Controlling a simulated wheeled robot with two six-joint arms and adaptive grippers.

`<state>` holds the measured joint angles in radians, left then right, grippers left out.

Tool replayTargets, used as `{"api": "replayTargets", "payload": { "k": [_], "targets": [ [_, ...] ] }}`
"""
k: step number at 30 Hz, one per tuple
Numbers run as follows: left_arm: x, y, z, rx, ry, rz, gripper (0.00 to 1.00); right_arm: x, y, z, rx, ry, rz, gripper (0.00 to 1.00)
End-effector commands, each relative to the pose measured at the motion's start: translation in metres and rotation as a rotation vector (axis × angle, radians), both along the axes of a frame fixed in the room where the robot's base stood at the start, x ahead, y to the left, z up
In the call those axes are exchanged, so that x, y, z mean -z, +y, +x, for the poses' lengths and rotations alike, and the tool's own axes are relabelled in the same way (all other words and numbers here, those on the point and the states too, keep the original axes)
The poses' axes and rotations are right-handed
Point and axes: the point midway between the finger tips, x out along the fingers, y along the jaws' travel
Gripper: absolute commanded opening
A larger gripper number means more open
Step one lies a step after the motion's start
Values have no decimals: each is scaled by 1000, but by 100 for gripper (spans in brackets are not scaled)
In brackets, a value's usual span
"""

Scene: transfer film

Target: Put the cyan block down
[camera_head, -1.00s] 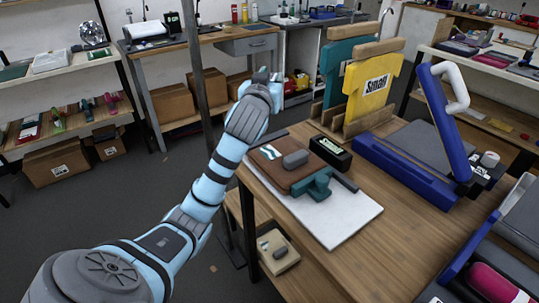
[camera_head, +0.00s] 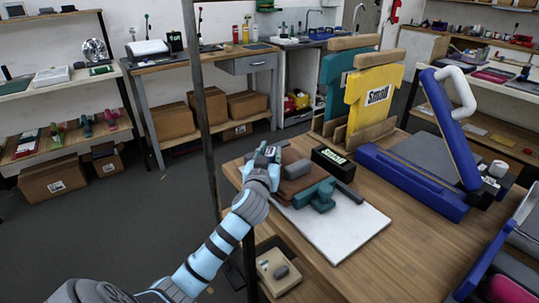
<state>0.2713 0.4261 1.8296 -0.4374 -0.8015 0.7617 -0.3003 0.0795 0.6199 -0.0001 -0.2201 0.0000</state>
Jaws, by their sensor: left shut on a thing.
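My left gripper (camera_head: 268,152) reaches in from the lower left, over the left edge of the wooden table, close to a brown folded item. It is shut on the cyan block, which is small and mostly hidden by the fingers; only a bit of pale greenish surface shows at the fingertips. I cannot tell whether the block touches what is below it. The brown item (camera_head: 299,186) lies on a white board (camera_head: 345,226), with a grey block (camera_head: 297,169) on top and a teal piece (camera_head: 318,195) at its front. My right gripper is not in view.
A black box (camera_head: 331,160) stands just behind the brown item. Yellow (camera_head: 375,97) and teal shirt-shaped boards stand at the back. A blue press (camera_head: 410,180) fills the right side. A dark post (camera_head: 206,130) rises left of the table. The front wood surface (camera_head: 350,270) is clear.

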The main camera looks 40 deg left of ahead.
Motion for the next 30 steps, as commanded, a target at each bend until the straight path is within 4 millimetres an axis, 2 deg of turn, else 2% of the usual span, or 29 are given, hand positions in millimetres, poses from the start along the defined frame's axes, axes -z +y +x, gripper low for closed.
{"api": "replayTargets", "payload": {
  "k": [2,3,4,14,17,20,30],
  "targets": [
    [1,0,0,0,0,0,5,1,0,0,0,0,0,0],
    [2,0,0,0,0,0,27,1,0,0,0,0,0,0],
    [1,0,0,0,0,0,32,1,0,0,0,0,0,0],
    [-1,0,0,0,-1,0,32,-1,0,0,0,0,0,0],
    [-2,-3,-6,0,0,0,32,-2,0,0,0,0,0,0],
    [-2,-11,-20,2,0,1,32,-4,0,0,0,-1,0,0],
    [-6,-46,-87,1,0,-1,32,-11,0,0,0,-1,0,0]
  ]
}}
